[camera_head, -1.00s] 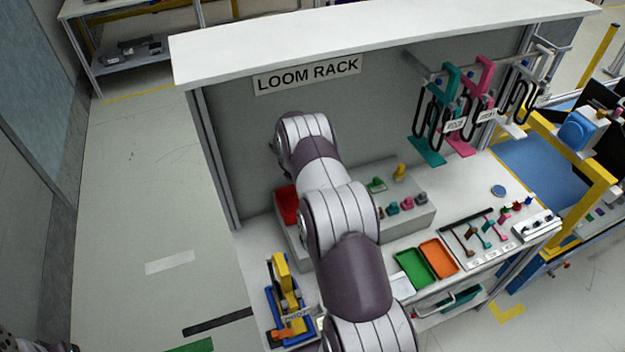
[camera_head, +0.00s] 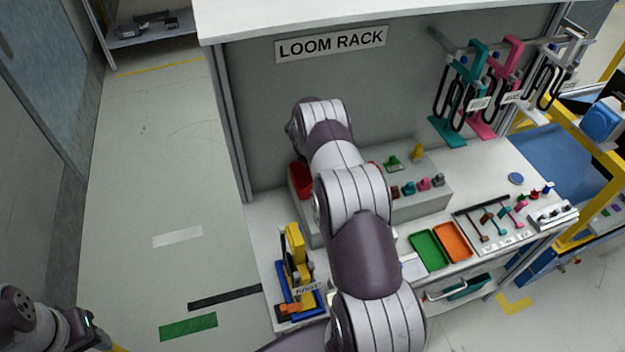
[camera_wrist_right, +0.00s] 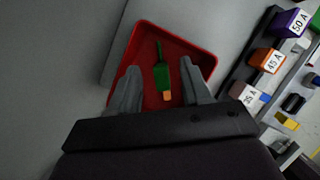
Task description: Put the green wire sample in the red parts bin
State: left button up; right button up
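The red parts bin (camera_head: 301,181) sits at the left end of the grey raised block, partly hidden by my right arm. In the right wrist view the red bin (camera_wrist_right: 190,42) lies below my right gripper (camera_wrist_right: 161,84). The gripper's two grey fingers are spread wide apart, with a gap on each side of the green wire sample (camera_wrist_right: 160,75). The sample is green with an orange end and shows inside the bin's outline, apparently on its floor. In the head view the right gripper and the sample are hidden.
A green tray (camera_head: 429,250) and an orange tray (camera_head: 453,241) stand at the bench front. A yellow and blue fixture (camera_head: 296,262) stands at front left. Coloured hangers (camera_head: 470,95) hang at the right. Labelled blocks (camera_wrist_right: 267,59) lie right of the bin.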

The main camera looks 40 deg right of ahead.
jog(key=shift+s, duration=0.1)
jog(key=shift+d, duration=0.15)
jog(key=shift+d+f, duration=0.15)
jog(key=shift+w, duration=0.2)
pick_arm(q)
jog(key=f+b, duration=0.4)
jog(key=shift+d, duration=0.25)
pick_arm(e)
jog(key=v, duration=1.3)
pick_arm(q)
jog(key=shift+w, duration=0.1)
pick_arm(e)
jog(key=shift+s+d+f, duration=0.1)
jog(key=shift+f, duration=0.05)
